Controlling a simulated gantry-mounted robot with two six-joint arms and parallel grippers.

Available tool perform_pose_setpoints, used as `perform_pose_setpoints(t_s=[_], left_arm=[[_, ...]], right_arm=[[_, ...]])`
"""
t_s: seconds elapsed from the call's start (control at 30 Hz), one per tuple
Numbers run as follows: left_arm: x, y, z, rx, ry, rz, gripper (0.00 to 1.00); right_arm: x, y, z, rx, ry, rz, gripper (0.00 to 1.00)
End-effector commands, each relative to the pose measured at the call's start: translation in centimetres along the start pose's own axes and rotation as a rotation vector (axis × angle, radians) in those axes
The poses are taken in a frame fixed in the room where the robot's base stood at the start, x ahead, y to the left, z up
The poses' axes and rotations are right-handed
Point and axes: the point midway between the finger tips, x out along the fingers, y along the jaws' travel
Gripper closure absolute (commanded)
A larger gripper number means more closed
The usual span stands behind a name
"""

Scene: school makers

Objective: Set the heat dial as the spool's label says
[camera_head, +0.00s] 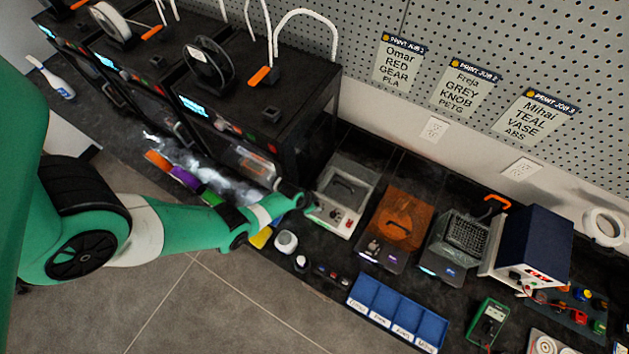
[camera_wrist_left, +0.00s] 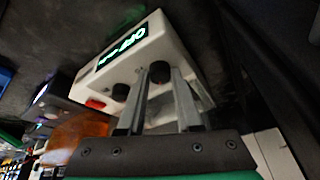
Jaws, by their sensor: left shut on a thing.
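A white heater box (camera_head: 343,193) stands on the bench right of the printers. In the left wrist view, the white box (camera_wrist_left: 178,48) has a green lit display (camera_wrist_left: 122,48) whose characters I cannot read surely. It has two dark dials: one on the left (camera_wrist_left: 120,92) stands free, the other (camera_wrist_left: 160,72) is between my left fingertips. My left gripper (camera_wrist_left: 160,78) is shut on that dial. In the head view, my left gripper (camera_head: 299,201) is at the box's front. A black spool (camera_head: 208,64) is on a printer; its label is too small to read. My right gripper is out of view.
An orange-topped box (camera_head: 396,230), a grey basket unit (camera_head: 458,242) and a dark blue power supply (camera_head: 535,243) stand to the right. A blue divided tray (camera_head: 398,310) lies in front. Printers (camera_head: 262,120) stand behind my arm. Open floor lies in front.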

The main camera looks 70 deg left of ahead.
Motion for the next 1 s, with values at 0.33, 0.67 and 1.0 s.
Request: perform_pose_setpoints(t_s=[0.33,0.67,1.0], left_arm=[[0.1,0.0,0.1,0.0,-0.002,-0.001,0.36],[-0.5,0.0,0.0,0.0,-0.002,0.0,0.36],[-7.4,-0.1,-0.2,-0.001,-0.001,-0.002,0.36]], right_arm=[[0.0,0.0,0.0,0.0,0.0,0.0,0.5],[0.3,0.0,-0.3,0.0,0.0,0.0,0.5],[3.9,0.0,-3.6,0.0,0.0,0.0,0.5]])
